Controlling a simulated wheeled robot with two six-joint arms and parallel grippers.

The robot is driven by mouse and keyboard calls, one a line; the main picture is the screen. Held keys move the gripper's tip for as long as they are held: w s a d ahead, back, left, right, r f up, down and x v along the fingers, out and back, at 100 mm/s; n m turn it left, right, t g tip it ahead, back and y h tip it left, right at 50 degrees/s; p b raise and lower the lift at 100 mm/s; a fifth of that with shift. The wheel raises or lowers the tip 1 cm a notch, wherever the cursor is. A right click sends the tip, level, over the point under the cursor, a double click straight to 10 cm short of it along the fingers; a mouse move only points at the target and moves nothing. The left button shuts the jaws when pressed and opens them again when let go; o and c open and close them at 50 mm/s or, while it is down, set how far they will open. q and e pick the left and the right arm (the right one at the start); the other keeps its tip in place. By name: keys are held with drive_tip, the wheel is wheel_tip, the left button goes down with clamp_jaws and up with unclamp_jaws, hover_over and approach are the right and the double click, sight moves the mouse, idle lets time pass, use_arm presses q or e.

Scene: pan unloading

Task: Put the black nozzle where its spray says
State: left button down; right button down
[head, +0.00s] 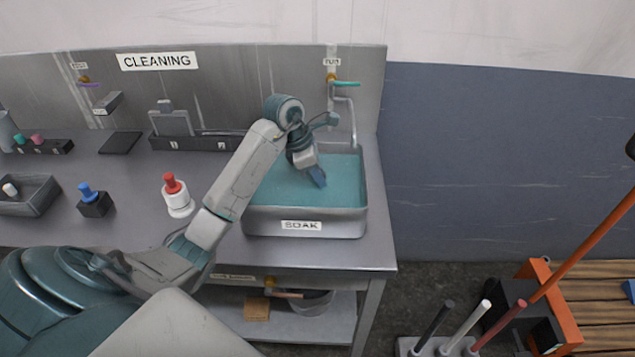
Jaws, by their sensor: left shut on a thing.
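My left gripper (318,177) reaches in from the left and points down over the teal liquid in the metal basin labelled SOAK (305,223). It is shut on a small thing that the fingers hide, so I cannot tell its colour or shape. I cannot make out a black nozzle elsewhere. A white spray bottle with a red nozzle (171,183) and a dark squat bottle with a blue nozzle (86,190) stand on the metal counter (135,222). My right gripper is not in view.
A grey tray (37,204) with a white-topped piece is at the left. A dark rack (58,147) holds teal and pink nozzles. A CLEANING sign (157,61) is on the backsplash. A tap pipe (353,115) rises behind the basin. Long handles (590,240) stand at the right.

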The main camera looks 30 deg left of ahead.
use_arm(q)
wheel_tip(320, 180, down, 3)
drive_tip(key=shift+f+p, duration=0.15)
drive_tip(key=shift+p, duration=0.5)
drive_tip(key=shift+f+b, duration=0.3)
drive_tip(key=c, duration=1.3)
unclamp_jaws()
drive_tip(key=shift+o, duration=0.2)
drive_tip(key=shift+r, duration=0.1)
drive_tip(key=shift+r+p, duration=0.2)
drive_tip(key=shift+p, duration=0.15)
drive_tip(key=b+v, duration=0.3)
drive_tip(key=v, duration=0.8)
drive_tip(key=shift+a+r+b, duration=0.15)
drive_tip(key=shift+r+b, duration=0.15)
drive_tip(key=shift+r, duration=0.05)
drive_tip(key=shift+s, duration=0.15)
